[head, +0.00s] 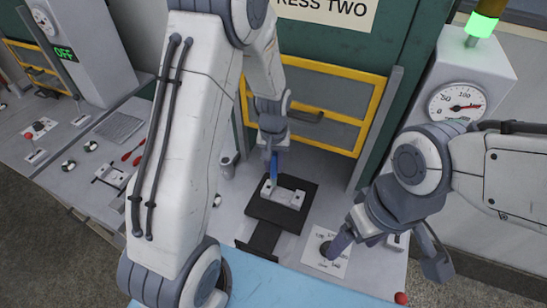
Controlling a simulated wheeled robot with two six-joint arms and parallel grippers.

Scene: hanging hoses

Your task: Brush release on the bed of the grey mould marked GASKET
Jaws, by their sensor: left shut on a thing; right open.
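My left gripper (273,143) is shut on a blue brush (274,166), held roughly upright. The brush's lower end is at the back left of a light grey mould (299,198); I cannot tell whether it touches the bed. The mould sits on a black plate (283,219) in front of the press. No GASKET marking is readable at this size. My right gripper (388,262) is open and empty, to the right of the mould. One of its fingers overlaps a dial panel (318,262) in the picture.
A yellow-framed guard (312,68) stands behind the mould, under a PRESS TWO sign (325,8). A gauge (457,103) and a lit green lamp (482,25) are at the right. A grey cup (228,166) stands left of the mould. A red knob (401,297) is at the front right.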

